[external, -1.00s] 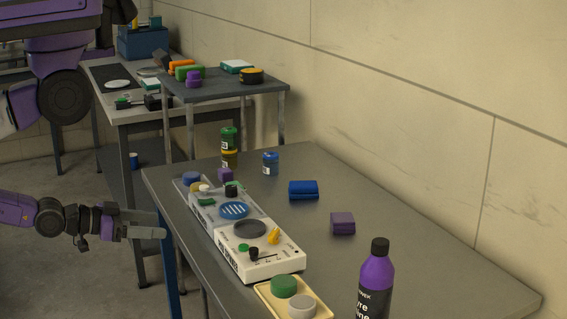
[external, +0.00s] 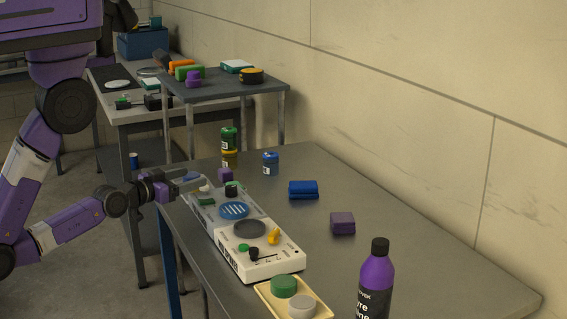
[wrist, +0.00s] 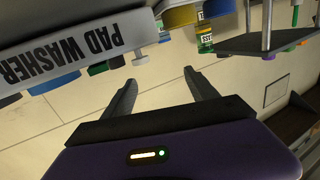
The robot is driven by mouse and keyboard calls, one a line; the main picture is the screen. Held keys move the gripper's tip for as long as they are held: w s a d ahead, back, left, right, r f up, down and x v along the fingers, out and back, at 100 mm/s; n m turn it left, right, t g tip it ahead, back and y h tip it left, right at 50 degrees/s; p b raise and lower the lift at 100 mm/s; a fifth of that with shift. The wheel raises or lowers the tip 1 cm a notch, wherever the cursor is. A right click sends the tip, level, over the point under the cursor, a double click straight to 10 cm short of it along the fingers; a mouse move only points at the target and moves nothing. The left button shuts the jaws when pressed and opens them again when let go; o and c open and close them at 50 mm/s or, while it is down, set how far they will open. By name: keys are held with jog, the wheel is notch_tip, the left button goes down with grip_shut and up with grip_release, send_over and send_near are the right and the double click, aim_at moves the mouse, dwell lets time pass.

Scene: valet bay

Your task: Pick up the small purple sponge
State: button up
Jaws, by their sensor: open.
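Two purple blocks are on the grey table in the external view. A small purple cube (external: 225,174) stands near the table's far left end, beside the pad washer's far end. A larger purple block (external: 342,223) lies in the right middle of the table. I cannot tell for sure which is the small purple sponge. My gripper (external: 194,181) is open and empty at the table's left edge, by the far end of the pad washer and left of the small cube. In the wrist view the open fingers (wrist: 160,82) have nothing between them.
The white pad washer (external: 262,255), with knobs and pads, lines the table's left side. Green and yellow jars (external: 229,147), a blue jar (external: 270,163) and a blue folded cloth (external: 303,190) stand behind. A purple bottle (external: 375,283) is in front. The right table surface is clear.

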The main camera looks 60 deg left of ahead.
jog(key=n+g+y, duration=0.1)
jog(key=n+g, duration=0.1)
send_near(227, 170)
jog(key=s+r, duration=0.3)
jog(key=shift+s+d+r, duration=0.15)
jog(key=shift+d+r, duration=0.1)
jog(key=w+a, duration=0.1)
jog(key=a+f+h, duration=0.1)
jog(key=a, duration=0.1)
jog(key=w+a+f+m+h, duration=0.1)
jog(key=shift+w+a, duration=0.25)
jog(key=shift+w, duration=0.1)
jog(key=shift+w+a+f+m+g+h, duration=0.2)
jog(key=shift+w+m+g+h, duration=0.1)
jog(key=shift+m+h, duration=0.25)
jog(key=shift+w+a+m+h, duration=0.15)
jog(key=shift+m+h, duration=0.3)
jog(key=shift+h, duration=0.3)
jog(key=shift+s+r+m+h, duration=0.1)
jog(key=shift+r+m+h, duration=0.1)
jog(key=shift+m+h, duration=0.4)
jog(key=shift+s+r+m+h, duration=0.1)
jog(key=shift+r+m+h, duration=0.1)
jog(key=shift+m+h, duration=0.4)
jog(key=shift+x, duration=0.9)
jog(key=shift+p+x, duration=0.8)
jog(key=shift+x, duration=2.2)
jog(key=shift+s+f, duration=0.15)
jog(key=c, duration=1.4)
